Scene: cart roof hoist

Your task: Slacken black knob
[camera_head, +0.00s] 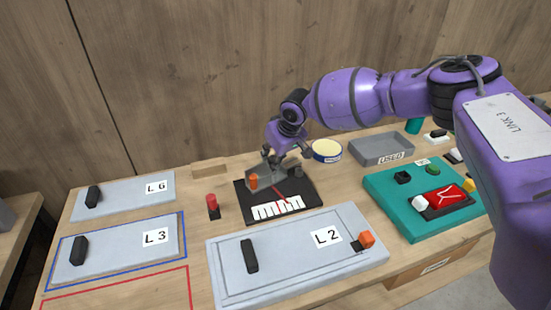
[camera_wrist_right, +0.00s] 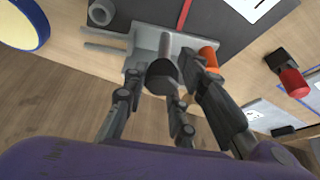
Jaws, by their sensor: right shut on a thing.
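The black knob (camera_wrist_right: 161,77) sits at the end of a grey rod on a grey bracket (camera_wrist_right: 137,52) in the right wrist view. My right gripper (camera_wrist_right: 168,84) has its fingers around the knob and is shut on it. In the head view my right gripper (camera_head: 269,155) reaches down to the grey fixture (camera_head: 281,172) on the black board (camera_head: 311,189); there the knob is hidden by the gripper. An orange part (camera_head: 253,181) is on this fixture. My left gripper is not in view.
A red-topped post (camera_head: 212,202) stands left of the black board. Panels L2 (camera_head: 285,286), L3 and L6 lie in front and left. A blue-rimmed bowl (camera_head: 326,148), grey tray (camera_head: 382,150) and teal box (camera_head: 396,203) are to the right.

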